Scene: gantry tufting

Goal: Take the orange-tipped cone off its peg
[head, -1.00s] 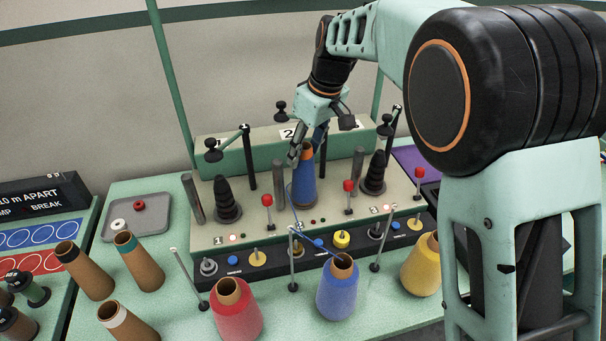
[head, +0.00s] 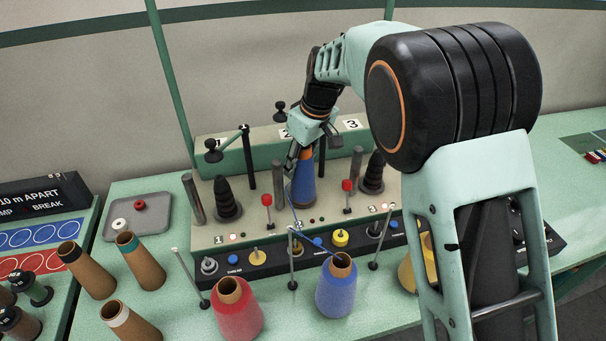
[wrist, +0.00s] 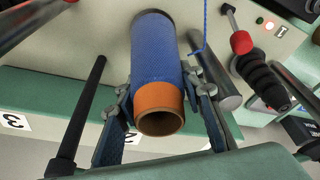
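The orange-tipped cone (head: 302,184), wound with blue yarn, stands upright at the middle station of the machine, between two dark stepped cones. Its orange tip and open end face the camera in the wrist view (wrist: 159,108). The peg itself is hidden inside the cone. My gripper (head: 300,156) comes down from above at the tip. In the wrist view its two fingers (wrist: 158,88) lie along opposite sides of the cone and appear to touch it, just past the orange band. No lift off the machine shows.
A blue thread (head: 296,215) runs from the cone toward the blue yarn cone (head: 336,287) in front. Red-knobbed levers (head: 347,186) and grey posts (head: 357,163) stand close by. Dark stepped cones (head: 227,200) flank the station. A grey tray (head: 160,213) lies left.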

